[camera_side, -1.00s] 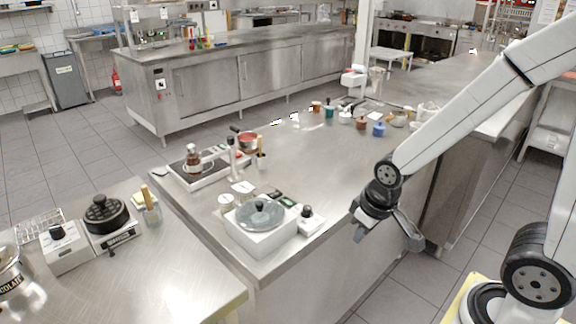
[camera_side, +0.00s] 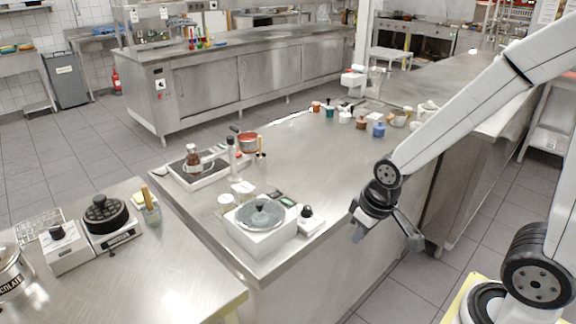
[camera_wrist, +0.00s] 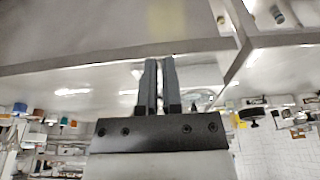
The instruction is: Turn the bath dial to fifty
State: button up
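A white box-shaped bath with a round grey lid (camera_side: 260,229) stands on the near left corner of the middle steel counter. A small white unit with a black knob (camera_side: 307,213) stands just right of it. Its scale is too small to read. My gripper (camera_side: 411,240) hangs in the air right of the bath and knob, off the counter's side, touching nothing. In the wrist view its two dark fingers (camera_wrist: 160,87) are close together with a thin gap and nothing held.
On the left counter, another white box with a black knob (camera_side: 59,243) stands beside a waffle iron (camera_side: 106,221) and a chocolate pot (camera_side: 12,274). The counter middle is clear; small jars stand farther back.

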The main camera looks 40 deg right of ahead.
jog(key=o, duration=0.7)
jog(key=shift+w, duration=0.25)
jog(key=shift+o, duration=0.2)
jog(key=w+d+n+g, duration=0.1)
jog(key=w+n, duration=0.4)
jog(key=w, duration=0.6)
jog(key=shift+d+r+n, duration=0.3)
jog(key=shift+d+r, duration=0.1)
jog(key=shift+d, duration=0.4)
jog(key=n+g, duration=0.2)
jog(key=n, duration=0.4)
send_over(307, 207)
jog(key=shift+f, duration=0.5)
jog(key=shift+f, duration=0.1)
jog(key=shift+f, duration=3.8)
grip_shut()
